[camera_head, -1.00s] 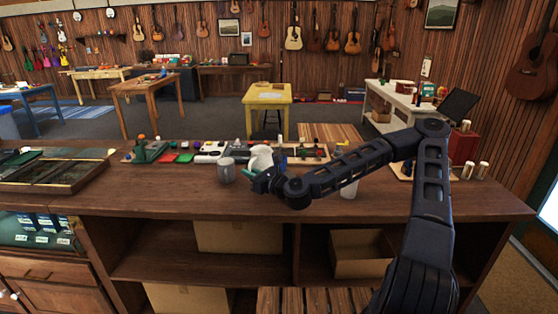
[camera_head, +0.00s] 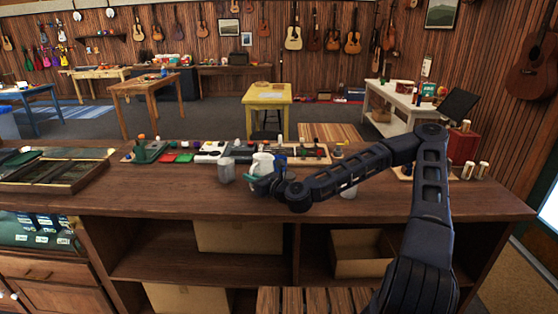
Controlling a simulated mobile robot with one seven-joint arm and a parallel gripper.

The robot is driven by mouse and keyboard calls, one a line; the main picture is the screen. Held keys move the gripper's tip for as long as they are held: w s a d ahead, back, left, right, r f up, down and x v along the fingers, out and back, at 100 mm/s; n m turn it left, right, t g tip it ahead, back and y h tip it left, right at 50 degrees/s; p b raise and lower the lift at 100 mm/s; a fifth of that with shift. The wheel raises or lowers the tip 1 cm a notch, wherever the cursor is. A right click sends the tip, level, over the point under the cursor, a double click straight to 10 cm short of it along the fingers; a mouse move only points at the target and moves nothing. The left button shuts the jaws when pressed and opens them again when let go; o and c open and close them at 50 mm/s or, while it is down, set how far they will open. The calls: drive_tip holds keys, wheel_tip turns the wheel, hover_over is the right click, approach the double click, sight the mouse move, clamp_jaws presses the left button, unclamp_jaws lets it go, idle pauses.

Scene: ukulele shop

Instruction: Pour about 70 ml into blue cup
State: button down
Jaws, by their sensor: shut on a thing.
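A white pitcher (camera_head: 263,164) stands about upright at the counter's middle, at my gripper (camera_head: 260,181). My gripper is shut on it; my wrist and fingers hide its lower part, so I cannot tell whether it touches the counter. A grey cup (camera_head: 226,173) stands upright just left of the pitcher, apart from my gripper. A small blue patch (camera_head: 283,163) shows right of the pitcher, mostly hidden; I cannot tell whether it is the blue cup. A whitish cup (camera_head: 349,191) stands further right, partly behind my arm. No liquid is visible.
The wooden counter (camera_head: 150,200) is clear at its front left. Behind the cups lie a green tray (camera_head: 150,152), small colored items and a rack of small bottles (camera_head: 308,150). Small jars (camera_head: 468,170) stand at the right.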

sight(258, 162)
drive_tip(key=w+r+m, duration=0.1)
drive_tip(key=w+d+r+m, duration=0.1)
drive_tip(key=shift+r+m+g, duration=0.3)
drive_tip(key=shift+r+m, duration=0.1)
drive_tip(key=shift+w+d+r+m+g, duration=0.15)
drive_tip(key=shift+w+d+r+m, duration=0.2)
drive_tip(key=shift+w+m, duration=0.25)
drive_tip(key=shift+w+d+r+m+g, duration=0.15)
drive_tip(key=shift+w+d+r+m, duration=0.15)
drive_tip(key=shift+w+m, duration=0.3)
drive_tip(key=w+d+r+m+g, duration=0.2)
drive_tip(key=w+d+r+m, duration=0.1)
drive_tip(key=w+r+m, duration=0.4)
drive_tip(key=shift+w+d+m+g+p, duration=0.25)
drive_tip(key=shift+w+m+g+p, duration=0.05)
drive_tip(key=shift+w+m, duration=0.15)
drive_tip(key=shift+w+d+r, duration=0.15)
drive_tip(key=shift+w, duration=0.1)
drive_tip(key=shift+w+d+r+m+p, duration=0.2)
drive_tip(key=shift+w+m+p, duration=0.2)
drive_tip(key=shift+m+p, duration=0.05)
drive_tip(key=shift+w+d+r+m+p, duration=0.15)
drive_tip(key=shift+w+r+m+p, duration=0.05)
drive_tip(key=shift+w+m+p, duration=0.2)
idle(2.4)
